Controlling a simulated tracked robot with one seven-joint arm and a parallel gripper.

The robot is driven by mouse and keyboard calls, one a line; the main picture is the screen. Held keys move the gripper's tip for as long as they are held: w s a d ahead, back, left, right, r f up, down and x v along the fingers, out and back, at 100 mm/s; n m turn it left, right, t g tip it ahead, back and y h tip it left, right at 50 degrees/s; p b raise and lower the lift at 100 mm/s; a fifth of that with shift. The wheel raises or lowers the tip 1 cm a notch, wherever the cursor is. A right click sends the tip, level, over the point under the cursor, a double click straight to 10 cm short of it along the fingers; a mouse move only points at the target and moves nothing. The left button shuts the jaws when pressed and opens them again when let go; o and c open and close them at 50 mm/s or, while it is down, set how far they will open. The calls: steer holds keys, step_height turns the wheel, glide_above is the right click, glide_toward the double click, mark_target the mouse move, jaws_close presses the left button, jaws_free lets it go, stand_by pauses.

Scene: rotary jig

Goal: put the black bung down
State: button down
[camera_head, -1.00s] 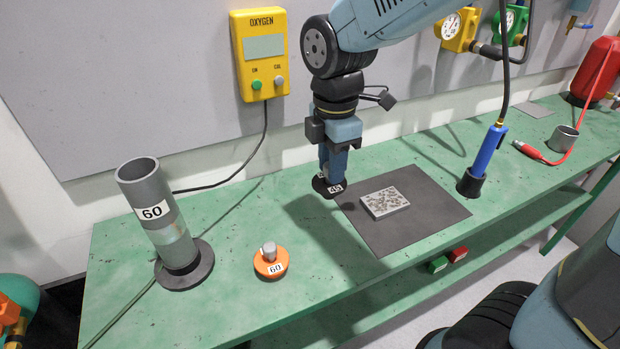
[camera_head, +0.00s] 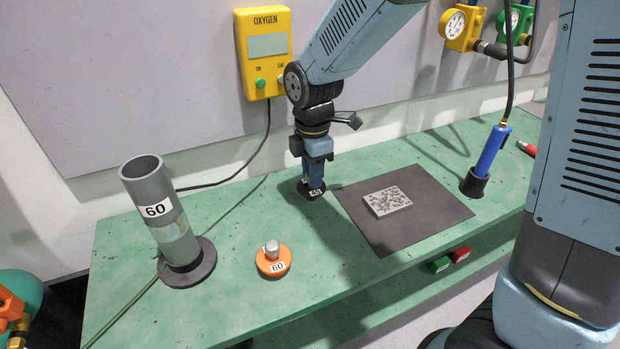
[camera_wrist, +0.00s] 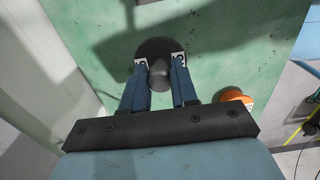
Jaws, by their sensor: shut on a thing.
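The black bung (camera_head: 311,191), a dark disc with a "45" label, is at the lower end of my gripper (camera_head: 312,180) in the head view. My gripper is shut on the bung's grey knob; the wrist view shows the knob (camera_wrist: 158,76) between the two blue fingers, with the dark disc (camera_wrist: 152,50) beyond them. The bung is over the green bench top (camera_head: 220,235), left of the dark mat. I cannot tell whether its underside touches the bench.
An orange bung (camera_head: 273,262) labelled "60" sits front left. A grey tube (camera_head: 150,190) labelled "60" stands at the left. A speckled plate (camera_head: 387,201) lies on the dark mat (camera_head: 420,225). A blue torch-like tool (camera_head: 490,152) stands at the right. Bench between the bungs is clear.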

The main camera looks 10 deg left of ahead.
steer(key=shift+f, duration=1.05)
steer(key=shift+f, duration=0.1)
steer(key=c, duration=0.9)
jaws_free()
steer(key=shift+o, duration=0.2)
step_height(320, 180, up, 12)
steer(key=shift+d, duration=0.1)
